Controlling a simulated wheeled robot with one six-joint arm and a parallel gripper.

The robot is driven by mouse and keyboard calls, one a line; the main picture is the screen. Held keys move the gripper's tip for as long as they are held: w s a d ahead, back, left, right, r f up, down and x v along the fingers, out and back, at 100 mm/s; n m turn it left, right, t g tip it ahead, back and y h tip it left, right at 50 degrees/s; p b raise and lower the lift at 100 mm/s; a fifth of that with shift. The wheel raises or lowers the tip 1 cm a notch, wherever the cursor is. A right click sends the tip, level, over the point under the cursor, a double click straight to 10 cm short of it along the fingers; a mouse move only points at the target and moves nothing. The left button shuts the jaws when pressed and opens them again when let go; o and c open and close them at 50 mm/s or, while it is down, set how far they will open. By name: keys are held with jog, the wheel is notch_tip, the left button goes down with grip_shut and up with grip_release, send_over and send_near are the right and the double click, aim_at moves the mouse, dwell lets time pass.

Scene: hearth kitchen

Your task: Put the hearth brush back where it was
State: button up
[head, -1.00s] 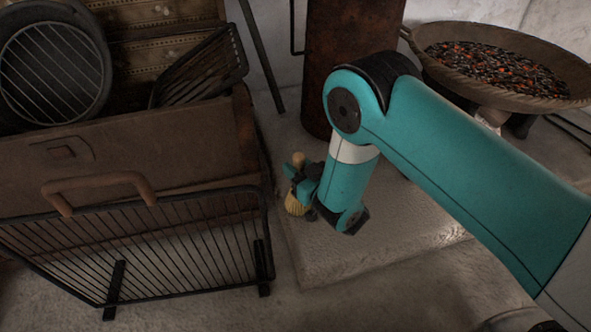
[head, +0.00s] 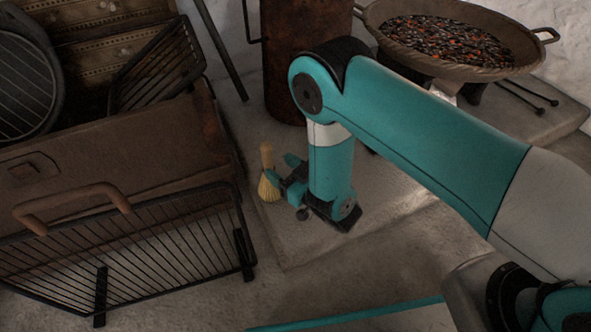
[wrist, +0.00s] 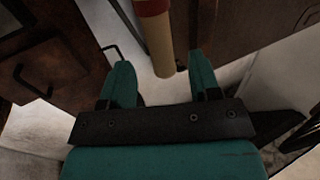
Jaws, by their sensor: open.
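The hearth brush (head: 268,186) has a pale wooden handle and straw bristles. It stands upright, bristles down, on the pale stone slab (head: 290,240) beside the dark wooden chest. My gripper (head: 283,169) is open just to the right of the brush, its fingers pointing toward it. In the wrist view the pale handle with a red band (wrist: 157,40) shows ahead of and between the tips of my open gripper (wrist: 160,60). The jaws are not closed on it. The bristles are out of the wrist view.
A black fire screen (head: 150,250) stands in front of the wooden chest (head: 110,150) at left. A rusty cylinder (head: 300,70) stands behind the brush. A wide pan of embers (head: 385,45) sits at the back right. The slab's front part is clear.

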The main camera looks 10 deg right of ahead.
jog(key=p+v, duration=0.5)
jog(key=p, duration=0.6)
jog(key=shift+s+d+r, duration=0.15)
jog(key=shift+s+d, duration=0.05)
jog(key=shift+s, duration=0.1)
